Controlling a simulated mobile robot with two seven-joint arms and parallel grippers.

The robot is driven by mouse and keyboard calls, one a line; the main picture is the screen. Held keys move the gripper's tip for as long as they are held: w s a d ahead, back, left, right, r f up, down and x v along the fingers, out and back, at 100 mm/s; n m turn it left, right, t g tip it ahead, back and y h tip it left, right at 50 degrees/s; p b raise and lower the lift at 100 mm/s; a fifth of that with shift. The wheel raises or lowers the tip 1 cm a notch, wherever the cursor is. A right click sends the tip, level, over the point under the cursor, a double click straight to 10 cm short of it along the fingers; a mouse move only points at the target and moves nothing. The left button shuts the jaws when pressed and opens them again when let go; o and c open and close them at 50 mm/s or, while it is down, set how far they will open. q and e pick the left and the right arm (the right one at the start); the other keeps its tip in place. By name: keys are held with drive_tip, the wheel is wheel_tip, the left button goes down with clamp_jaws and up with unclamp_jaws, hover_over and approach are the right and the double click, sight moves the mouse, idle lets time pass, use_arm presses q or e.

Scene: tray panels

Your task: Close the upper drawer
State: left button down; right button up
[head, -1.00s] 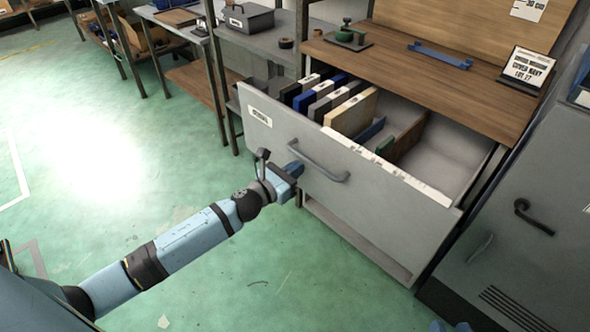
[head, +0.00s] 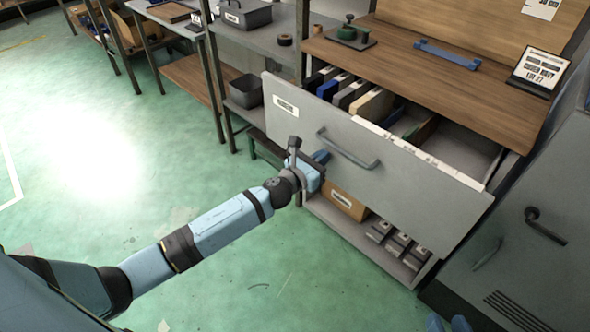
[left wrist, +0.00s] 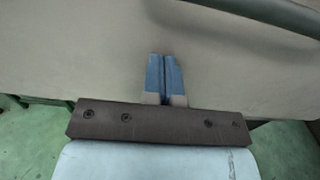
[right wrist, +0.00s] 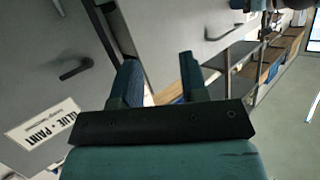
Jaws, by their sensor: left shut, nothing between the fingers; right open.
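The upper drawer is grey, and its front panel (head: 400,175) carries a bar handle (head: 347,150) and a white label. It stands partly out of the cabinet, with upright folders (head: 372,103) inside it. My left gripper (head: 321,157) is shut and empty, its fingertips at the drawer front below and left of the handle. In the left wrist view the closed fingers (left wrist: 165,75) point at the grey panel (left wrist: 90,50), with the handle (left wrist: 270,15) at top right. My right gripper (right wrist: 158,75) is open and empty; the right wrist view shows a grey panel beyond it.
Below the drawer, the cabinet's lower space holds a brown box (head: 345,202) and several grey boxes (head: 398,247). A wooden worktop (head: 430,85) lies above. A grey locker (head: 520,230) stands at the right. The green floor (head: 100,150) at left is clear.

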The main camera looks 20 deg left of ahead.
use_arm(q)
drive_tip(key=b+x, duration=0.1)
drive_tip(key=x, duration=0.7)
drive_tip(key=shift+d, duration=0.15)
drive_tip(key=b+x, duration=0.3)
drive_tip(key=x, duration=0.4)
drive_tip(key=shift+w+d+f, duration=0.1)
drive_tip(key=shift+w+f, duration=0.05)
drive_tip(key=shift+w, duration=0.25)
drive_tip(key=shift+w+d, duration=0.25)
drive_tip(key=shift+w, duration=0.35)
drive_tip(key=shift+w+r+b, duration=0.2)
drive_tip(key=shift+r+b, duration=0.1)
drive_tip(key=shift+r, duration=0.15)
use_arm(e)
drive_tip(key=a+r+t+y, duration=0.3)
drive_tip(key=r+t, duration=0.1)
drive_tip(key=r, duration=0.4)
drive_tip(key=shift+w+a+r+y, duration=0.3)
drive_tip(key=shift+w+a, duration=0.05)
drive_tip(key=shift+a, duration=0.05)
